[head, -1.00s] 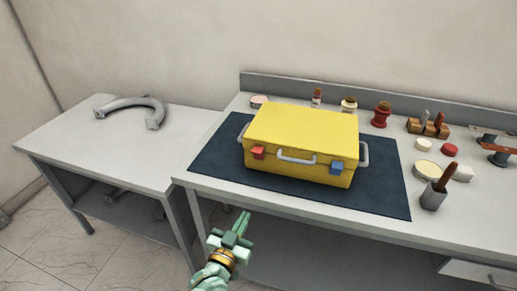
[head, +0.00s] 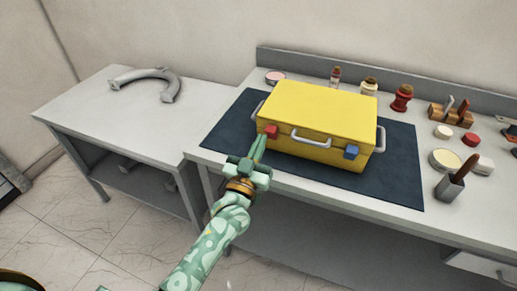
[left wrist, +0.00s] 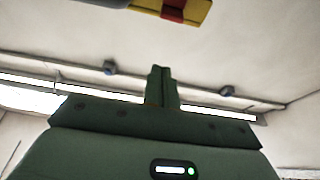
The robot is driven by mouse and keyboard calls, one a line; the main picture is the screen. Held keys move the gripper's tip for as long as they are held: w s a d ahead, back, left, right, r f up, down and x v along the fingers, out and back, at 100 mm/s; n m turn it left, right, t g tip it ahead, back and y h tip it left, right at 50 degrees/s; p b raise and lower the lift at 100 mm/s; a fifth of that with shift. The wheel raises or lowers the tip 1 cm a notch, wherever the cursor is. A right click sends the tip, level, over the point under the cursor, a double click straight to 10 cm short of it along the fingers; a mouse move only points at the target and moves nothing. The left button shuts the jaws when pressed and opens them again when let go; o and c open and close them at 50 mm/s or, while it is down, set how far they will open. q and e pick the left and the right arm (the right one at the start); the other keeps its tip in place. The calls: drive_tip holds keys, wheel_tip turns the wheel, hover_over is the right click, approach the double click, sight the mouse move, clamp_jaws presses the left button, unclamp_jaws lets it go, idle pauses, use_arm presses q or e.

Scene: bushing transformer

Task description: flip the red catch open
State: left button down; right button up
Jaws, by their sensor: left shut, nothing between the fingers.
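The yellow case (head: 316,112) lies closed on a dark blue mat (head: 228,122), with a grey handle (head: 311,138) on its front. The red catch (head: 271,131) is at the left of the case's front and the blue catch (head: 351,152) at the right. My left gripper (head: 259,142) is shut and empty, its fingertips just below and left of the red catch; contact cannot be told. In the left wrist view, the fingers (left wrist: 162,72) point up toward the red catch (left wrist: 183,10), cut by the top edge. My right gripper is not in view.
Jars stand behind the case. A wooden rack (head: 450,112), round tins and a grey cup (head: 450,187) with a brown handle are to its right. A lower side table (head: 120,112) on the left holds a grey curved piece (head: 146,82).

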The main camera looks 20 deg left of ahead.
sight(267, 126)
use_arm(q)
drive_tip(key=w+f+b, duration=0.2)
drive_tip(key=w, duration=0.4)
drive_tip(key=shift+w, duration=0.2)
drive_tip(key=shift+d, duration=0.1)
drive_tip(key=shift+s+f+t+b, duration=0.3)
drive_tip(key=shift+t+b, duration=0.2)
drive_tip(key=shift+b, duration=0.95)
